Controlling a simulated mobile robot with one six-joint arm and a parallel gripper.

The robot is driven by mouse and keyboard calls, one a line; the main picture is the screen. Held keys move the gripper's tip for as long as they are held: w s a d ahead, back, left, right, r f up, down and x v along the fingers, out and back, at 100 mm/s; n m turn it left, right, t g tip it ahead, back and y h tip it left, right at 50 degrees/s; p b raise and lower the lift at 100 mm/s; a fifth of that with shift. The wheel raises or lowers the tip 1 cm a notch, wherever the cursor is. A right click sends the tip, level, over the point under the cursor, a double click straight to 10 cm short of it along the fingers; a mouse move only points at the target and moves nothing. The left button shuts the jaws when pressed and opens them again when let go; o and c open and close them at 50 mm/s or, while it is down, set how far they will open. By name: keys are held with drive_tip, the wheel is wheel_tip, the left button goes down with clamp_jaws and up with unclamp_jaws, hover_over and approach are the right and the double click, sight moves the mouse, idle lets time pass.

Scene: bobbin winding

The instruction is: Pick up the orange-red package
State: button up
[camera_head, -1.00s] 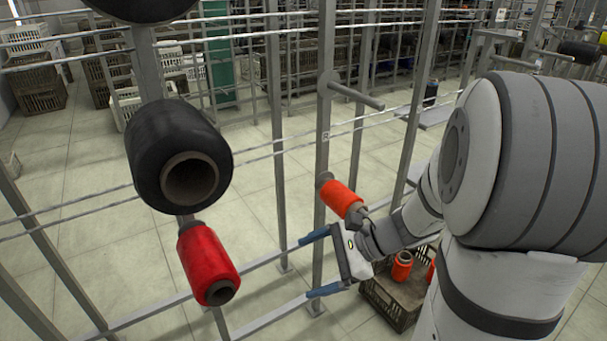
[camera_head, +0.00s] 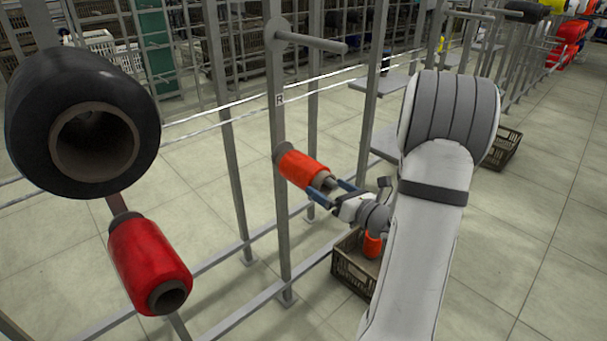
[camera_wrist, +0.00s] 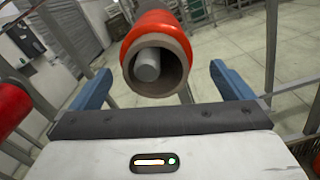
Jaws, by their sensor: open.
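The orange-red package (camera_head: 303,167) is a spool of yarn on a peg of the metal rack, near the middle of the head view. In the wrist view the package (camera_wrist: 164,24) shows its hollow end, with the grey peg inside the core. My gripper (camera_head: 328,193) is open at the package's near end. In the wrist view the two blue fingers of my gripper (camera_wrist: 160,88) stand wide apart, one on each side below the package. The package looks ahead of the fingers; I cannot tell whether they overlap it.
A red spool (camera_head: 148,264) and a large black spool (camera_head: 84,122) hang on the rack at left. A bare peg (camera_head: 312,42) sticks out above the package. A crate (camera_head: 350,270) with an orange spool (camera_head: 372,245) stands on the floor below.

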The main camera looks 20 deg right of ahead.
sight(321, 182)
drive_tip(key=x, duration=0.3)
drive_tip(key=shift+w+a+r+b, duration=0.2)
drive_tip(key=shift+w+r+b, duration=0.05)
drive_tip(key=shift+b, duration=0.05)
drive_tip(key=c, duration=1)
drive_tip(key=shift+c, duration=0.6)
drive_tip(key=shift+r, duration=0.15)
